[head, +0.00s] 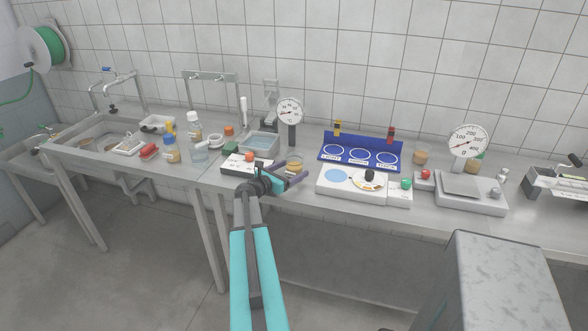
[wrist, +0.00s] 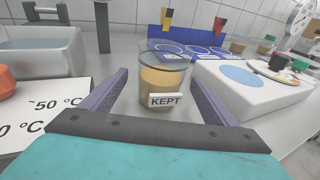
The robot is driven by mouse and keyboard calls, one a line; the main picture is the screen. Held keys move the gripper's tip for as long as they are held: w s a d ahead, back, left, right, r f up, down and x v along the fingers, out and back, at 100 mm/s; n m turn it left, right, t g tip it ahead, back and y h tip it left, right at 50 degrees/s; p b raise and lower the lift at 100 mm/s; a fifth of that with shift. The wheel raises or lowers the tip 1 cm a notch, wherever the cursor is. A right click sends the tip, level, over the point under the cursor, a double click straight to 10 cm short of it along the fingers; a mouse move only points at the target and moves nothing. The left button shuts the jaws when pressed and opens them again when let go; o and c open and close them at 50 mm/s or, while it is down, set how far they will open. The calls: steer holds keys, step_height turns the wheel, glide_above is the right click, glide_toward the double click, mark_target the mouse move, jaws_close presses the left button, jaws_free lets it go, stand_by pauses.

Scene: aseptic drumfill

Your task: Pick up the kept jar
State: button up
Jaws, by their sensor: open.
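The kept jar (wrist: 164,82) is a clear glass jar with tan contents and a white label reading KEPT. It stands upright on the steel bench in the wrist view, and shows in the head view (head: 294,164) just beyond my gripper. My gripper (wrist: 162,98) is open, with its two purple-grey fingers on either side of the jar's lower part. A gap shows between each finger and the glass. In the head view my gripper (head: 288,177) is low over the bench's front part.
A white block with a blue disc (wrist: 243,78) is close on the right. A white temperature card (wrist: 40,112) with an orange knob is on the left. A metal water bath (wrist: 42,50) stands behind left, a dial gauge (head: 290,112) behind, and a blue rack (head: 360,153) behind right.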

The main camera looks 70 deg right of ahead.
steer(key=c, duration=1.4)
steer(key=shift+r, duration=0.35)
steer(key=shift+r+b, duration=0.95)
steer(key=shift+r, duration=3.6)
steer(key=shift+r, duration=0.15)
